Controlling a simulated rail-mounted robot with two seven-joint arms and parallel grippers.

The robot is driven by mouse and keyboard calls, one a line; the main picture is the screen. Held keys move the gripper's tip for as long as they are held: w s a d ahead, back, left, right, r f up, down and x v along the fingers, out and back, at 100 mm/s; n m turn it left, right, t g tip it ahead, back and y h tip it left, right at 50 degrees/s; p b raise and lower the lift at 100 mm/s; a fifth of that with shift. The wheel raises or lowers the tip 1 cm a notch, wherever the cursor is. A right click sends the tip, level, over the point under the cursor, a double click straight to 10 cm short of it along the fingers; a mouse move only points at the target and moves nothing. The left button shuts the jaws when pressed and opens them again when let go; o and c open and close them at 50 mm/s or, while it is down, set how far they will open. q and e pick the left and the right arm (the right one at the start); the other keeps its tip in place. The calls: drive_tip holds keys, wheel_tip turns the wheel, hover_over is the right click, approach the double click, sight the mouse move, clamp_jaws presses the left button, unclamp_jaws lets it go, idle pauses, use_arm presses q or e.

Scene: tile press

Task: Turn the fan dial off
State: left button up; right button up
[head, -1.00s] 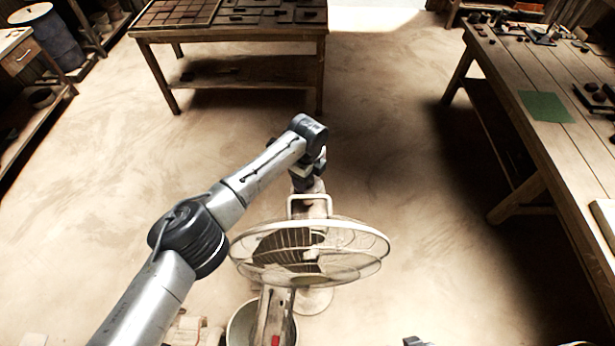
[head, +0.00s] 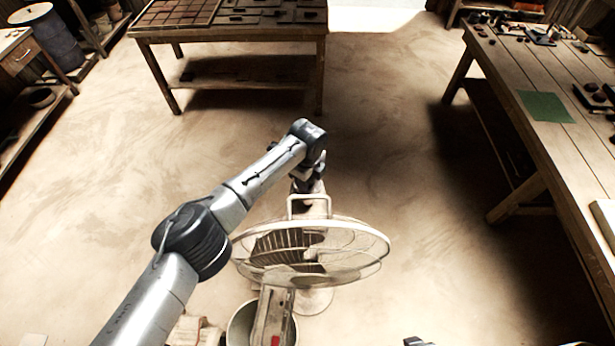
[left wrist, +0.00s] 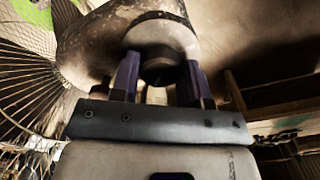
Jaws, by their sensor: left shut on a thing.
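The fan (head: 368,238) stands on the floor in the head view, with a round pale wire grille and a handle on top. My left arm reaches over to its far side, and my left gripper (head: 306,184) is at the back of the fan's housing. In the left wrist view the two dark fingers of my left gripper (left wrist: 158,82) are on either side of a dark round fan dial (left wrist: 158,66) on the pale housing, shut on it. The dial's marking cannot be read.
A wooden table (head: 230,36) with dark tiles stands at the back. A long workbench (head: 575,150) with a green mat (head: 546,106) runs along the right. A bucket (head: 238,325) is beside a post in front of the fan. The floor around is mostly clear.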

use_arm(q)
drive_tip(key=shift+c, duration=0.7)
